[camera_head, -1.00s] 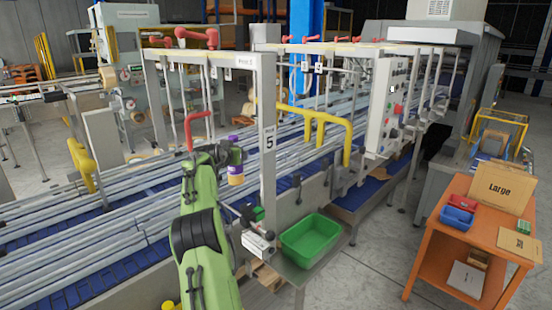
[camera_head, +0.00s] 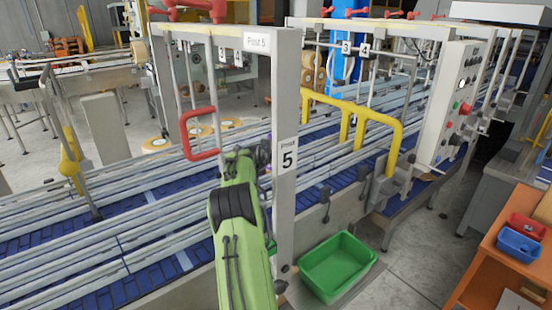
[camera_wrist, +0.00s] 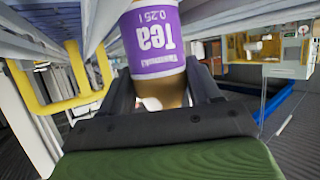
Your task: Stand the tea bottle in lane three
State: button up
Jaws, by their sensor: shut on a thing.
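The tea bottle (camera_wrist: 155,40) has a purple label and a brown lower part, and its lettering is upside down in the wrist view. My gripper (camera_wrist: 160,88) is shut on it, with one dark finger on each side. In the head view only a sliver of purple shows beside the post marked 5, and my arm and that post hide the rest of the bottle and the gripper. The lanes (camera_head: 130,225) are long grey rails over blue conveyor belts. Small 3 and 4 plates (camera_head: 230,57) hang on the frame above them. I cannot tell which lane the bottle is over.
The grey post (camera_head: 285,190) stands right beside my arm. A red handle (camera_head: 198,135) and a yellow guard rail (camera_head: 350,115) rise over the lanes. A green bin (camera_head: 337,266) stands in front, and an orange cart (camera_head: 500,265) is at right.

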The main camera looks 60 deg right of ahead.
jog(key=shift+d+f, duration=0.15)
jog(key=shift+f, duration=0.7)
jog(key=o, duration=1.4)
jog(key=shift+b+v, duration=1.9)
jog(key=shift+v, duration=4.25)
jog(key=shift+s, duration=0.1)
jog(key=shift+f, duration=0.1)
